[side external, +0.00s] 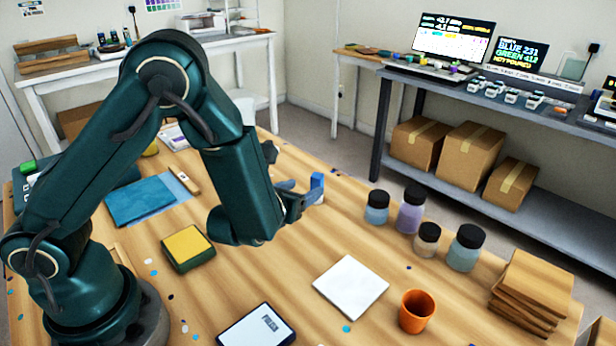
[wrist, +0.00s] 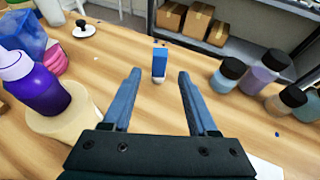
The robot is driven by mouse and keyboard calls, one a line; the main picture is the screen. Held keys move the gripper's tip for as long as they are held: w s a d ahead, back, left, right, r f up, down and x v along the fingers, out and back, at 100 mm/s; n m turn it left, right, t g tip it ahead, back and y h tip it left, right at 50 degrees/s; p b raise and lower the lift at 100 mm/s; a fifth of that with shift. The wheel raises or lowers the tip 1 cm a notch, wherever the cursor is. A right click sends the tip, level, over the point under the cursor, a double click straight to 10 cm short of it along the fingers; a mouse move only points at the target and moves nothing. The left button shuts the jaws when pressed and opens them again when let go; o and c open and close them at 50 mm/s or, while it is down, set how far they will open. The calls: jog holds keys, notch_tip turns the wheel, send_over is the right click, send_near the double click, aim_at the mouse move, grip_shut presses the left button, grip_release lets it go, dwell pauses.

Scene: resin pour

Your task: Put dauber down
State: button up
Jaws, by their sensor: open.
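The dauber, a small blue block with a pale lower end (wrist: 159,62), stands upright on the wooden table in the wrist view. It also shows in the side view (side external: 317,182), partly behind my gripper. My gripper (side external: 303,192) is open and low over the table. In the wrist view its two blue-grey fingers (wrist: 160,76) reach forward to either side of the dauber, which stands at about their tips. A gap shows on both sides, and neither finger appears to touch it.
Several black-capped jars (side external: 411,209) stand right of the dauber. A purple bottle (wrist: 35,85) stands at left in the wrist view. A white tile (side external: 350,287), an orange cup (side external: 416,311) and stacked wood pieces (side external: 530,290) lie nearer the front. Bare table surrounds the dauber.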

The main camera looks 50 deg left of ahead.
jog(key=shift+v, duration=1.75)
